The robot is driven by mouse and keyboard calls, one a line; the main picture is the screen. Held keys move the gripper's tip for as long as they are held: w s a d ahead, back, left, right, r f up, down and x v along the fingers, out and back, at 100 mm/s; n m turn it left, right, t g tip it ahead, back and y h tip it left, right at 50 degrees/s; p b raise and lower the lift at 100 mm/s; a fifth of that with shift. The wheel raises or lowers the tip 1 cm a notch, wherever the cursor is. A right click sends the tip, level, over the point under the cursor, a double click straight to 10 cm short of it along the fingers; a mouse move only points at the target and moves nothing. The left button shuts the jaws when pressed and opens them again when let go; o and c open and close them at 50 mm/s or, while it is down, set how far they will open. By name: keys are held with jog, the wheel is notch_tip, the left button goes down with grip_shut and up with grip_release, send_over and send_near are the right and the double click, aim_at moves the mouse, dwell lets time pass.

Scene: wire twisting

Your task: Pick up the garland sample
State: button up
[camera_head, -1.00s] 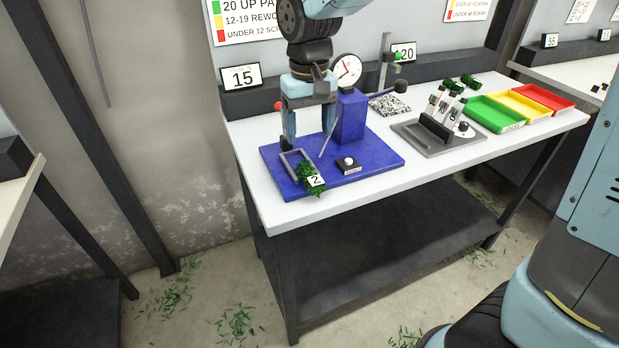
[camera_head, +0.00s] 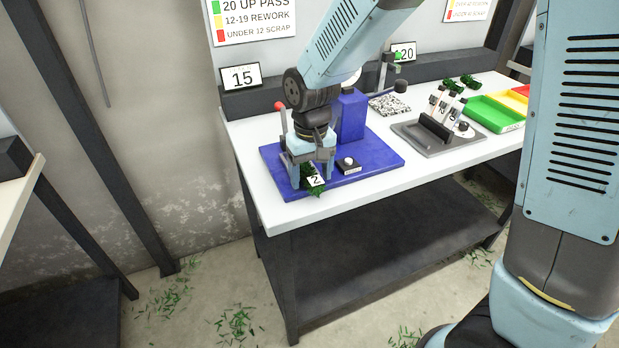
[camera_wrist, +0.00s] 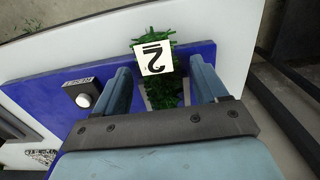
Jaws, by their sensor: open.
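The garland sample (camera_head: 314,190) is a short green tinsel piece with a white tag marked 2. It lies at the front of the blue fixture plate (camera_head: 375,165), its tagged end reaching over the front edge. My gripper (camera_head: 312,180) is low over it, pointing down. In the wrist view the garland (camera_wrist: 164,92) lies between the two fingers of my gripper (camera_wrist: 162,88), which stand apart with a gap on each side. The jaws are open. The garland's far end is hidden by the gripper body.
On the blue plate are a small black button box (camera_head: 348,165), a blue block (camera_head: 351,115) and a red-knobbed lever (camera_head: 280,106). To the right are a grey rack (camera_head: 440,137) with tagged samples and a green tray (camera_head: 494,113). The white table's front strip is clear.

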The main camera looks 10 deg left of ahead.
aim_at(312, 174)
jog(key=shift+f, duration=0.35)
jog(key=shift+c, duration=0.2)
jog(key=c, duration=1.2)
jog(key=shift+o, duration=0.2)
jog(key=shift+r, duration=0.6)
notch_tip(312, 174, up, 3)
jog(key=shift+s+d+f, duration=0.1)
jog(key=shift+f, duration=0.1)
jog(key=s+d+r, duration=0.6)
jog(key=s+r, duration=0.3)
jog(key=s, duration=0.3)
jog(key=shift+d+r, duration=0.15)
jog(key=shift+d, duration=0.15)
